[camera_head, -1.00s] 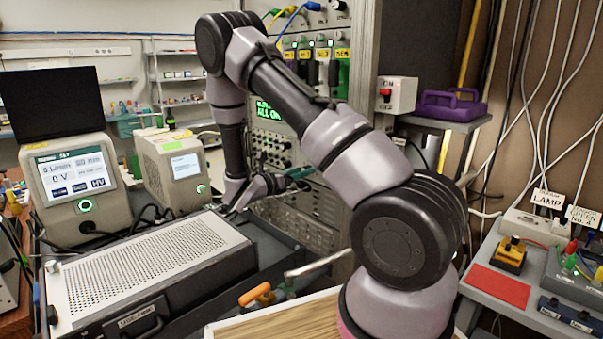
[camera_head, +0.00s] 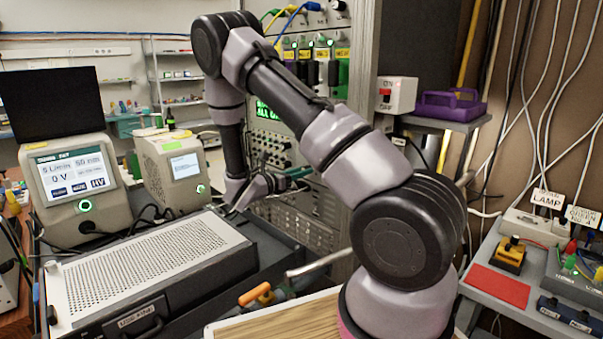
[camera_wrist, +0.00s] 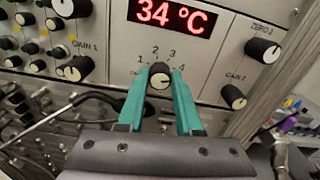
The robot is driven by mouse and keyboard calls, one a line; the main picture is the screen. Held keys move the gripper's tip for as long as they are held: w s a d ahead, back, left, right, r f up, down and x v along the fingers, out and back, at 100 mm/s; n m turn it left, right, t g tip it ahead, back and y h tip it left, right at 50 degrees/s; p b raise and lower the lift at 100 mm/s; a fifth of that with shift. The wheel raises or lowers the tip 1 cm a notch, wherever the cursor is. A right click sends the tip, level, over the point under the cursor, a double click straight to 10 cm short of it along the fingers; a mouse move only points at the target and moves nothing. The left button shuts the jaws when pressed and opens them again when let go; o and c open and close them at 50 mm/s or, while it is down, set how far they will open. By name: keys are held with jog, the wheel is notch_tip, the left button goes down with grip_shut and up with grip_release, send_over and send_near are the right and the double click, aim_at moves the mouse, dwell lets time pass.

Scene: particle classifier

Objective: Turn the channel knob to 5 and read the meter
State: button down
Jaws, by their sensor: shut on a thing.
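The channel knob (camera_wrist: 160,78) is a dark round knob with a pale face on a light panel in the wrist view. Printed numbers 1, 2, 3 and 4 show around it; no 5 is visible, and the fingers cover part of the dial. I cannot tell for sure which number its pointer faces. My gripper (camera_wrist: 160,73) is shut on the knob, with one teal finger on each side. The meter (camera_wrist: 171,15) above the knob shows 34 °C in red. In the head view my gripper (camera_head: 298,173) is at the rack front, and the knob cannot be made out there.
Other knobs sit near, including the ZERO knob (camera_wrist: 262,50) and a gain knob (camera_wrist: 233,97) on the right. A dark cable (camera_wrist: 105,98) runs at the left finger. In the head view a perforated case (camera_head: 150,262) stands left of my arm.

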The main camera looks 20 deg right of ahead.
jog(key=shift+m, duration=3.8)
jog(key=c, duration=0.6)
grip_release()
jog(key=v, duration=1.1)
